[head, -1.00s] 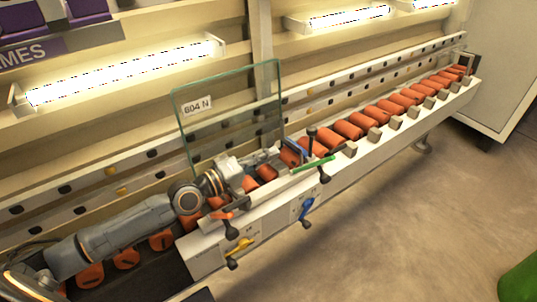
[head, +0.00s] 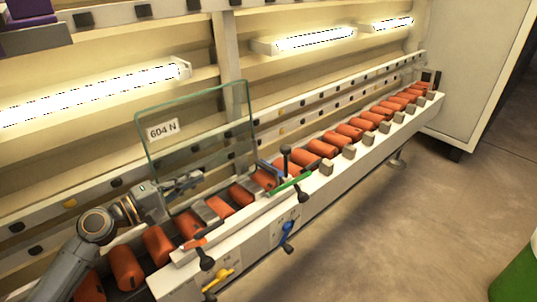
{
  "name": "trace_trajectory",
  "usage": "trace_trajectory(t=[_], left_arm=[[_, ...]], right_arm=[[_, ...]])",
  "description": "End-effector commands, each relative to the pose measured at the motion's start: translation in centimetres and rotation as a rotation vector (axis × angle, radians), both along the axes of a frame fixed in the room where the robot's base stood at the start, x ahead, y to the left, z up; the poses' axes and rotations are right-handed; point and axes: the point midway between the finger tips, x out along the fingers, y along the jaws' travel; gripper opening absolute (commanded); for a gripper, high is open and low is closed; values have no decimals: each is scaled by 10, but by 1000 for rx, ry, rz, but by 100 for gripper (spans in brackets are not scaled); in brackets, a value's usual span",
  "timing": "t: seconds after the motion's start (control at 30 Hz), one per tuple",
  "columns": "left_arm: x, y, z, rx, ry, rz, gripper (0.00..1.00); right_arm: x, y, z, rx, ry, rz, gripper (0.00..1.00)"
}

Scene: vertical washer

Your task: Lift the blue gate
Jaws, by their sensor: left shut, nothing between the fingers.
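The blue gate, seen as a short blue-grey bar (head: 269,171), sits across the roller conveyor beside a black-knobbed post. It slants over the orange rollers, and its exact height is hard to tell. My left gripper (head: 193,179) is shut and empty. It is to the left of the blue bar, clearly apart from it, above the rollers and close to the glass panel. My right gripper is not in view.
A clear glass panel (head: 205,125) labelled 604 N stands behind the conveyor. Along the front rail are a green bar (head: 290,184), a red lever (head: 196,243), a blue lever (head: 287,232) and a yellow lever (head: 217,278). Open floor lies at the right.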

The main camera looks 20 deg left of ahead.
Motion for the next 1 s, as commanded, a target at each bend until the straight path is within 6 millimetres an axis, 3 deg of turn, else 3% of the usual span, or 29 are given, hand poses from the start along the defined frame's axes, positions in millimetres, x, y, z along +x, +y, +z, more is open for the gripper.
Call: trace_trajectory(t=[0.47, 1.0], left_arm=[[5, -3, 1, -1, -2, -1, 0], [82, -51, 2, -2, -3, 0, 0]], right_arm=[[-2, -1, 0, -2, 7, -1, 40], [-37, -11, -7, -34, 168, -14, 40]])
